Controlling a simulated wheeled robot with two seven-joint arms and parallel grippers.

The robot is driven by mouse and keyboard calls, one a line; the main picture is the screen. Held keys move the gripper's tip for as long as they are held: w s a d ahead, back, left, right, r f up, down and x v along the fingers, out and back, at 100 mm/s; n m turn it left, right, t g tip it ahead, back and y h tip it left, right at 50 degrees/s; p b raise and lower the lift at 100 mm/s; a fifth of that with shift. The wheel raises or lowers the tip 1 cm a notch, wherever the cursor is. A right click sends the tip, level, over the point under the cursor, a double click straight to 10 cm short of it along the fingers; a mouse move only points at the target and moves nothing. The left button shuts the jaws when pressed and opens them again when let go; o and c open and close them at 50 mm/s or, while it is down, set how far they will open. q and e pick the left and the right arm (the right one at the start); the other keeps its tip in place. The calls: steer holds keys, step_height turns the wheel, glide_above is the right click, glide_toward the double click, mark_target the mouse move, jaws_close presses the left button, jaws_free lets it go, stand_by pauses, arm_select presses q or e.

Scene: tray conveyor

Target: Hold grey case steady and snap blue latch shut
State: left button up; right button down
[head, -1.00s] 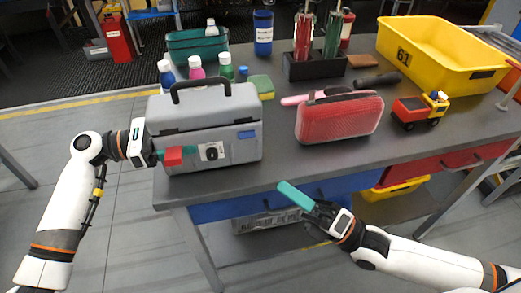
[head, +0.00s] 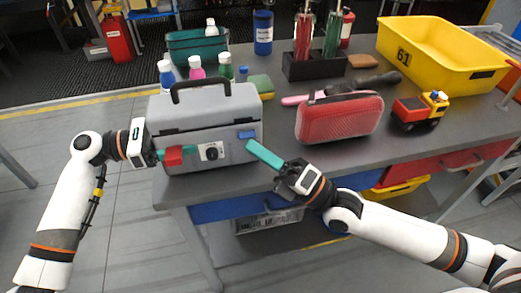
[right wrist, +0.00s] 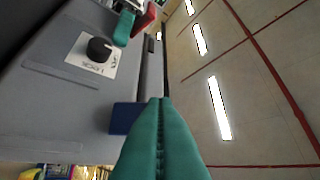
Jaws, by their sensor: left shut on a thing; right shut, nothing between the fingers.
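The grey case (head: 222,107) stands at the table's left end, lid down with a dark seam below it. Its blue latch (head: 247,134) is at the right of the front; in the right wrist view the blue latch (right wrist: 124,118) is just left of the fingertips. A red latch (head: 174,156) is at the left of the front. My left gripper (head: 161,155) is shut on the red latch. My right gripper (head: 250,146), teal fingers together (right wrist: 160,102) and empty, is just below and in front of the blue latch. Whether it touches is unclear.
A dial (head: 211,151) is on the case front. A red mesh case (head: 340,118) and a toy truck (head: 418,110) lie to the right. Bottles (head: 196,68) and a sponge (head: 262,85) stand behind. A yellow bin (head: 450,60) is at the back right.

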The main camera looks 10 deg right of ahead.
arm_select(q)
steer(key=shift+r, duration=0.1)
arm_select(e)
steer(key=shift+w+r, duration=0.1)
steer(key=shift+r, duration=0.3)
steer(key=shift+w+r, duration=0.4)
steer(key=shift+r, duration=0.25)
steer(key=shift+w+r, duration=0.4)
steer(key=shift+r, duration=0.2)
steer(key=shift+w+r, duration=0.15)
steer(key=s+d, duration=0.7)
steer(key=s, duration=0.4)
stand_by(0.3)
